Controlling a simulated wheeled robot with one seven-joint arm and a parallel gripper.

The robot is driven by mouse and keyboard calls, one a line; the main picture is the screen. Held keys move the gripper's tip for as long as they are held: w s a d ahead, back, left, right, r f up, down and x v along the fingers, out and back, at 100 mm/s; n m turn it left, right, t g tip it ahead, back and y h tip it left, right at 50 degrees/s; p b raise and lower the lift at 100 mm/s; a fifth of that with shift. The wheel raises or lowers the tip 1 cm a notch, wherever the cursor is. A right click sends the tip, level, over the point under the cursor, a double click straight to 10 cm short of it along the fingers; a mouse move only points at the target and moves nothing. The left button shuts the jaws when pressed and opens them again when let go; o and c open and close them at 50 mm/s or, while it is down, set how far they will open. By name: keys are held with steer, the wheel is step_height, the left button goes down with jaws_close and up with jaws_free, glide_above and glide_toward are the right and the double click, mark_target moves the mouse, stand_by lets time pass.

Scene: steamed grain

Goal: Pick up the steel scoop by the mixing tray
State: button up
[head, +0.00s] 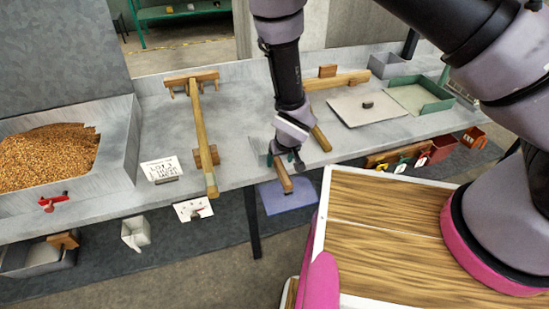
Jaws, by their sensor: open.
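My gripper (289,161) reaches down over the front edge of the grey counter, its fingers open. A short wooden handle (284,178) sticks out toward me just below the fingertips and over the counter edge. It may be the handle of the steel scoop; my gripper hides most of what it joins, and a small grey-green surface shows to its left. I cannot tell whether the fingers touch the handle. A large metal tray (117,150) holding brown grain stands at the left; I cannot tell if it is the mixing tray.
A long wooden rake (201,130) lies left of my gripper, near a white sign (161,169). Another wooden handle (321,138) lies to the right. A flat board (369,106) and a green tray (417,97) stand farther right. A blue panel (287,197) sits below the edge.

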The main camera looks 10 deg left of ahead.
mark_target(278, 163)
steer(key=x, duration=0.3)
steer(key=shift+w+f, duration=0.1)
steer(key=shift+c, duration=0.3)
jaws_close()
steer(key=shift+a, duration=0.1)
stand_by(1.0)
